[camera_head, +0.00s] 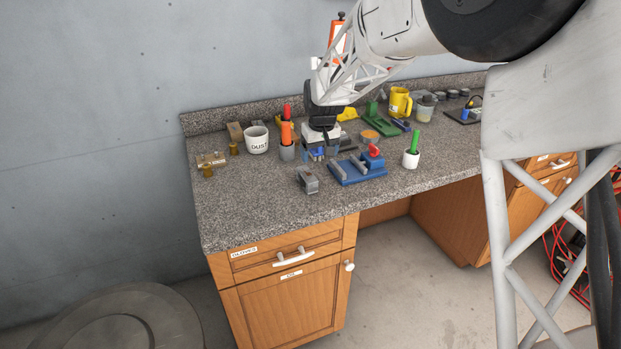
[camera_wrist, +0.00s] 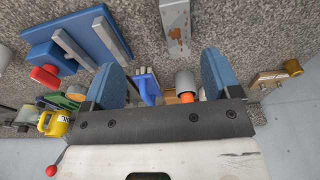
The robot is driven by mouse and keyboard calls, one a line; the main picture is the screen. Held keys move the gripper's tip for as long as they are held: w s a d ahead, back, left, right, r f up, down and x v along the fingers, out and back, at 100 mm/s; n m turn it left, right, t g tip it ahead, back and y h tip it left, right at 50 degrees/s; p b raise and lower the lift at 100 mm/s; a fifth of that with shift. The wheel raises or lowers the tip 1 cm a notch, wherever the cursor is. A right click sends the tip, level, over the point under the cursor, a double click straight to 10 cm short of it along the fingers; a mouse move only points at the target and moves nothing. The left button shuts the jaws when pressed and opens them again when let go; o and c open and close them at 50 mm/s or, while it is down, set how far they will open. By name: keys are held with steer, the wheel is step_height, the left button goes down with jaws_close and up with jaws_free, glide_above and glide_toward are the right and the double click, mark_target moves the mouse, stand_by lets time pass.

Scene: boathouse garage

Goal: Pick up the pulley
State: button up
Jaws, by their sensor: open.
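A grey metal block-like piece with rusty marks (camera_head: 308,180) lies on the speckled counter near its front edge; it may be the pulley, but I cannot tell for sure. In the wrist view it shows at the top centre (camera_wrist: 175,25), beyond the fingertips and partly cut off by the frame. My gripper (camera_head: 320,152) is low over the counter, behind this piece and apart from it. In the wrist view its two blue fingers (camera_wrist: 160,75) are spread, with nothing held between them. A small blue item (camera_wrist: 147,88) shows between them, on the counter.
A blue fixture with grey bars and a red knob (camera_head: 358,170) lies right of the grey piece. The counter's front left is clear.

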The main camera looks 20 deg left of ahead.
mark_target(307, 174)
steer(key=a, duration=0.1)
steer(key=a+f, duration=0.1)
steer(key=a, duration=0.1)
steer(key=shift+w+f, duration=0.25)
steer(key=shift+f, duration=0.15)
steer(key=shift+f, duration=0.1)
steer(key=shift+w+a+f, duration=0.1)
steer(key=shift+a+f, duration=0.05)
steer(key=shift+f, duration=1)
steer(key=shift+w+a+f, duration=0.1)
steer(key=shift+a+f, duration=0.1)
steer(key=shift+f, duration=1.1)
steer(key=shift+w+a+f, duration=0.1)
steer(key=shift+a+f, duration=0.1)
steer(key=shift+f, duration=1.05)
steer(key=c, duration=1.2)
